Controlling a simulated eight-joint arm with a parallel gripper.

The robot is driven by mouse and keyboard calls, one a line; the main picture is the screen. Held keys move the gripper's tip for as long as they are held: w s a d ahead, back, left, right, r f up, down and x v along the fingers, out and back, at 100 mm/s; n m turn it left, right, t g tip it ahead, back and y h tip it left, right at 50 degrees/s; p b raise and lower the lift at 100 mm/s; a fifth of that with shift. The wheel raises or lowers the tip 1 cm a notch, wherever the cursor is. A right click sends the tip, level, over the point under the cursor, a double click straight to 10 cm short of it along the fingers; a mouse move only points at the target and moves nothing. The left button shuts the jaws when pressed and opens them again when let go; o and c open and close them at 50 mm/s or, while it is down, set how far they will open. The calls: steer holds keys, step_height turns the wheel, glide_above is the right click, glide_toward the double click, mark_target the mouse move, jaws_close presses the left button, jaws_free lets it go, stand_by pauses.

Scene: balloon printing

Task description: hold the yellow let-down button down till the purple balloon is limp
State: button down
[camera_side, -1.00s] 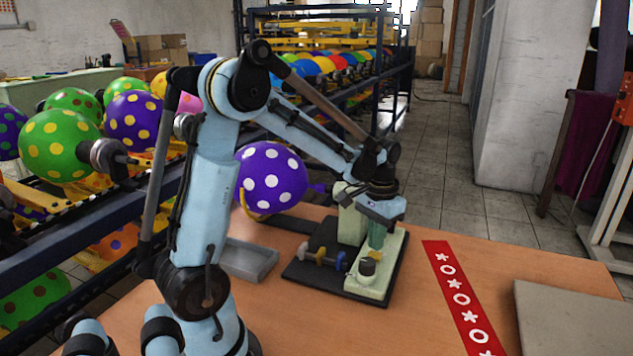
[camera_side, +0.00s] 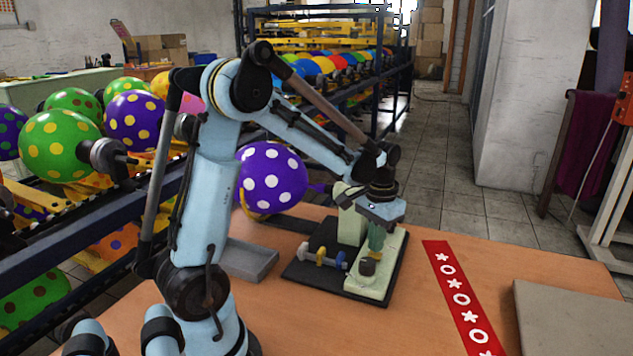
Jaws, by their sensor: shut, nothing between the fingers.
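The purple balloon (camera_side: 272,178) with white dots is round and full, left of the pale green fixture. My gripper (camera_side: 376,250) points down over the pale green base plate, its fingers together with nothing held. The yellow button (camera_side: 378,257) is mostly hidden under the fingertips; they look to be at or on it, but I cannot tell how far down it is. A dark round knob (camera_side: 367,267) sits just in front of it on the same plate.
A rod with blue and yellow collars (camera_side: 323,257) lies left of the plate on a black mat (camera_side: 305,270). A grey tray (camera_side: 248,262) is further left. A red patterned strip (camera_side: 461,300) and a grey board (camera_side: 570,318) are on the right.

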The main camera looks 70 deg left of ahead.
steer(key=shift+f, duration=0.8)
stand_by(1.8)
step_height(320, 180, up, 12)
steer(key=shift+f, duration=0.25)
stand_by(0.5)
steer(key=s+d+f+m+t, duration=0.2)
steer(key=s+d+t, duration=0.5)
steer(key=d, duration=0.6)
steer(key=shift+s+d+m, duration=0.25)
steer(key=shift+s+m, duration=0.2)
steer(key=shift+m, duration=0.05)
steer(key=c, duration=1.8)
jaws_free()
steer(key=shift+f, duration=0.1)
